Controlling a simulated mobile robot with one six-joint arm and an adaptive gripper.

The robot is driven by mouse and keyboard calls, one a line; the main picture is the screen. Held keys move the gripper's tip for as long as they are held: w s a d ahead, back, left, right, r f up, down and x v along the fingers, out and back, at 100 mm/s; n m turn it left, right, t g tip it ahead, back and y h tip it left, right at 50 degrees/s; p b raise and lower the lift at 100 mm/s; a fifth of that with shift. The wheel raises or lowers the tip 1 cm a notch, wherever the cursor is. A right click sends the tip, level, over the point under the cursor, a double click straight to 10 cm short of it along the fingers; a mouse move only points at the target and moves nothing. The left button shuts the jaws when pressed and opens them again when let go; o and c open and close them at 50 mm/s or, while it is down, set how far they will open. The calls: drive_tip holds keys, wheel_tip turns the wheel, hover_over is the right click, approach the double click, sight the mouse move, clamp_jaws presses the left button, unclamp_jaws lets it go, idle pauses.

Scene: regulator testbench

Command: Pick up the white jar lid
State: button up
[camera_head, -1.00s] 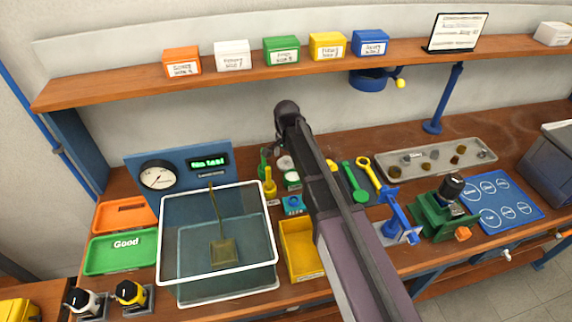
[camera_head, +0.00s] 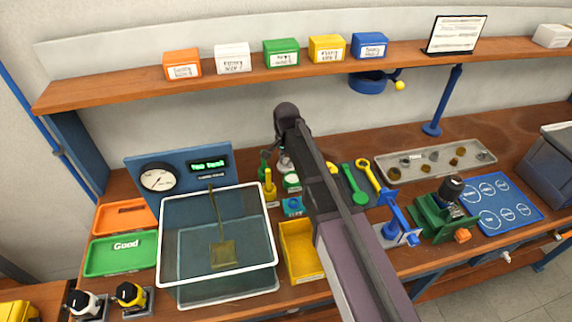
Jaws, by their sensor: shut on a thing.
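The white jar lid (camera_head: 286,164) is a small pale round piece at the back of the bench, behind a small green-and-white jar (camera_head: 292,181). My arm reaches over the bench from the lower right. My gripper (camera_head: 276,158) is at the lid and appears shut on it. The wrist and dark fingers hide part of the lid. I cannot tell whether the lid is clear of the bench.
A yellow-topped tool (camera_head: 269,187) stands close in front left of the gripper. A clear white-rimmed tank (camera_head: 168,275) is left, and a yellow bin (camera_head: 301,250) is in front. Green and yellow wrenches (camera_head: 355,186) lie right. A shelf (camera_head: 130,84) runs above the arm.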

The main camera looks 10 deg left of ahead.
sight(287, 160)
drive_tip(key=shift+r, duration=0.1)
idle(0.3)
drive_tip(key=shift+s+d+r+p, duration=0.15)
drive_tip(key=shift+r+p, duration=0.25)
drive_tip(key=shift+p, duration=0.25)
wheel_tip(287, 160, up, 6)
drive_tip(key=p, duration=0.6)
drive_tip(key=shift+r, duration=0.15)
drive_tip(key=s+d, duration=0.2)
drive_tip(key=s, duration=0.4)
drive_tip(key=s+d, duration=0.3)
drive_tip(key=s, duration=0.2)
drive_tip(key=s+d, duration=0.3)
drive_tip(key=s, duration=0.3)
drive_tip(key=shift+s+d+f, duration=0.2)
drive_tip(key=shift+s, duration=0.1)
wheel_tip(287, 160, up, 10)
drive_tip(key=p, duration=1)
